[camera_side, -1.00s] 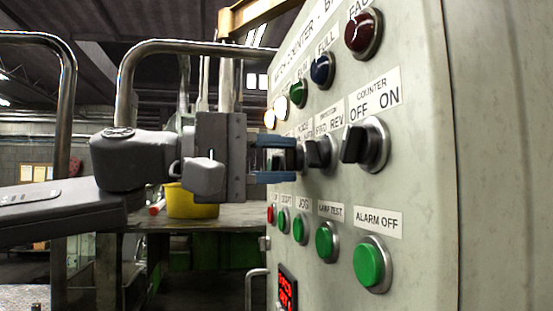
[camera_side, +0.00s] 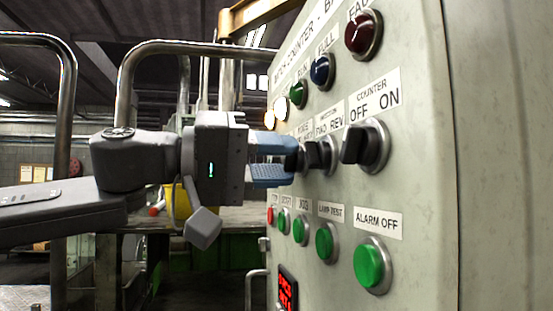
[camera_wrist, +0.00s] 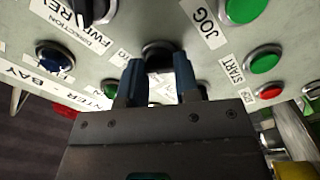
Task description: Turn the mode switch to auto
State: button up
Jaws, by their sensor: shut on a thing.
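The mode switch is the black selector knob (camera_side: 297,159) at the left end of the switch row on the grey control panel (camera_side: 425,150). Its label above is small and partly hidden, and I cannot read the knob's exact pointing. My gripper (camera_side: 285,160) is shut on this knob with its blue fingers, one on each side, and is rolled about its own axis. In the wrist view my gripper (camera_wrist: 160,75) has its fingers on both sides of the dark knob (camera_wrist: 158,52), which they and the gripper body partly cover.
Close to the right are the direction switch (camera_side: 318,154), marked FWD REV, and the counter switch (camera_side: 366,145), marked OFF ON. Green buttons, such as lamp test (camera_side: 325,242) and alarm off (camera_side: 371,264), sit below. Indicator lamps, including a blue one (camera_side: 322,70), sit above.

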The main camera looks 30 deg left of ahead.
jog(key=o, duration=0.9)
jog(key=v, duration=1.4)
jog(key=shift+w+d+f, duration=0.1)
jog(key=s+a+f+m+g+y, duration=0.1)
jog(key=a+f+y, duration=0.3)
jog(key=f, duration=0.8)
jog(key=s+a+f+m+g+y, duration=0.1)
jog(key=s+a+f+g+y, duration=0.2)
jog(key=f, duration=0.9)
jog(key=s+a+f+g+y, duration=0.3)
jog(key=a+f+y, duration=0.2)
jog(key=f, duration=0.7)
jog(key=shift+s+a+f+m+y, duration=0.2)
jog(key=shift+a, duration=0.25)
jog(key=shift+s+a+f+m+y, duration=0.15)
jog(key=shift+a+f+m+y, duration=0.05)
jog(key=shift+a, duration=0.2)
